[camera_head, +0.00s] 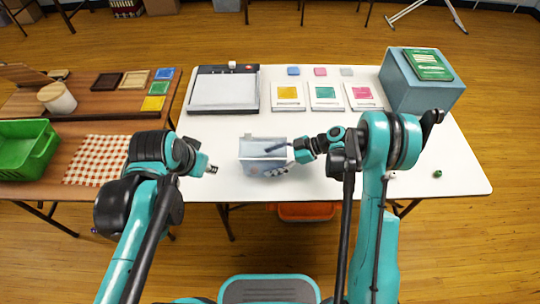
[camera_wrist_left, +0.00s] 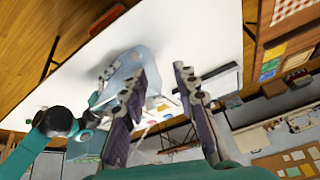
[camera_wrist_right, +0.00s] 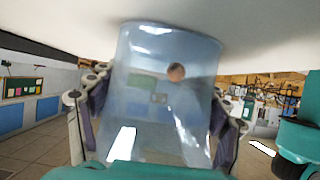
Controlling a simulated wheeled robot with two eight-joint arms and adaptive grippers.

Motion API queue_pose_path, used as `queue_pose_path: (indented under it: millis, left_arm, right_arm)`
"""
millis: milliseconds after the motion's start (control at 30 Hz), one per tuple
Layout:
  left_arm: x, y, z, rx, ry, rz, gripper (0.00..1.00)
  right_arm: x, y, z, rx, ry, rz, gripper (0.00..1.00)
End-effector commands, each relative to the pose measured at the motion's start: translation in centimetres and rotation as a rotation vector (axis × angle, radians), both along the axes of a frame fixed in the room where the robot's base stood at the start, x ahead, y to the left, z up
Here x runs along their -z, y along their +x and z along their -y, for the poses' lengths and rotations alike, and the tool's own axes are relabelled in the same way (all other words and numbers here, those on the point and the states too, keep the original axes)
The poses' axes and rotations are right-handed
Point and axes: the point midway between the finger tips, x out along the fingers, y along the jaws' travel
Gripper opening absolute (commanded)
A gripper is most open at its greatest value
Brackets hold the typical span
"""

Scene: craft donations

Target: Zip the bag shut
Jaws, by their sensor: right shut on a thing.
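The bag (camera_head: 254,147) is a see-through pale blue pouch near the middle front of the white table. My right gripper (camera_head: 284,146) is shut on the bag from the right. In the right wrist view the bag (camera_wrist_right: 160,85) fills the space between the fingers, and a small brownish round spot shows on or through it. The zip and slider cannot be made out. My left gripper (camera_head: 212,170) is apart from the bag, to its left. In the left wrist view its fingers (camera_wrist_left: 160,85) stand wide apart and empty, with the bag (camera_wrist_left: 122,68) beyond them.
A paper trimmer (camera_head: 224,90) and several colored cards (camera_head: 287,95) lie behind the bag. A blue-grey box (camera_head: 410,88) with a green book stands at back right. A green crate (camera_head: 25,150) and checkered cloth (camera_head: 98,160) are on the left table. The table right of my right arm is mostly clear.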

Motion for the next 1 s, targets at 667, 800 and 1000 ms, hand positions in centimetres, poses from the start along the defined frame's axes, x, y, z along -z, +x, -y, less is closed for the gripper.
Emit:
queue_pose_path:
  millis: [667,800,1000]
  left_arm:
    - [-3.9,14.6,6.2,1.109,0.103,-0.197,0.29]
    - [-3.7,15.7,6.8,1.222,0.095,-0.196,0.29]
    - [-2.8,16.2,7.3,1.271,0.092,-0.191,0.29]
  right_arm:
    - [0.0,0.0,0.0,0.000,0.000,0.000,0.60]
    - [0.0,0.0,0.0,0.000,-0.001,0.000,0.60]
    - [0.0,0.0,0.0,0.000,-0.001,0.000,0.60]
